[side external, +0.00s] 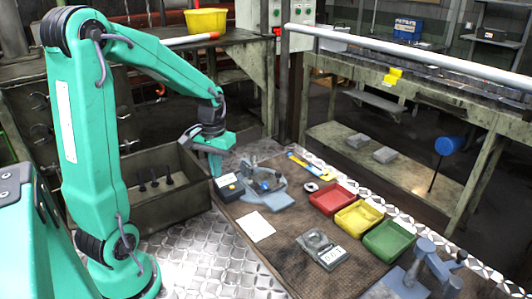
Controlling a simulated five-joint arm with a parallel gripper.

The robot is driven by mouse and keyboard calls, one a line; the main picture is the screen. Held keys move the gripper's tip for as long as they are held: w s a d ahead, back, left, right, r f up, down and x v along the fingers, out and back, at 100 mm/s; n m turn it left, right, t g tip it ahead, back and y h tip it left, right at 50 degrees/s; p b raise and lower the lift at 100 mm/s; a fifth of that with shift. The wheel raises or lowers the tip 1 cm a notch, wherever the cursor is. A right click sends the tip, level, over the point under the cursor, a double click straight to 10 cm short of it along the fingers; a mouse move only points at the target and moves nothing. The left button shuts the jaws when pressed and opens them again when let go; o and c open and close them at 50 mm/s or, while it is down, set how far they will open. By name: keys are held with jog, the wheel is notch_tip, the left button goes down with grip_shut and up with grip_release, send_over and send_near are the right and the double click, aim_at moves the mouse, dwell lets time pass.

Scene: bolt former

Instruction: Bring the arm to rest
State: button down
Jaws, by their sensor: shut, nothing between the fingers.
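My arm is the teal one at the left, bent over at the top so that its end hangs down. My gripper (214,163) points down above the left edge of the work table (262,262), close to a small black and yellow box (229,187). Its fingers are shut with nothing held between them. The fingertips are small here, and I cannot tell how far they are above the table.
A grey clamp fixture (266,188) stands just right of my gripper. Red (329,198), yellow (358,218) and green (389,239) trays line the table's right side. An open bin (150,212) with dark bolts stands left of the gripper. A gauge (321,249) lies in front.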

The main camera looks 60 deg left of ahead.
jog(key=s+d+r+m+t, duration=0.2)
jog(key=d+r, duration=0.3)
jog(key=d, duration=0.3)
jog(key=s+d+r+m+t, duration=0.3)
jog(key=s+d+r, duration=0.1)
jog(key=d+r, duration=0.2)
jog(key=shift+s+d+m, duration=0.3)
jog(key=shift+d, duration=0.6)
jog(key=c, duration=2.2)
grip_release()
jog(key=shift+s+d+t, duration=0.3)
jog(key=shift+s+d, duration=0.1)
jog(key=shift+s, duration=0.05)
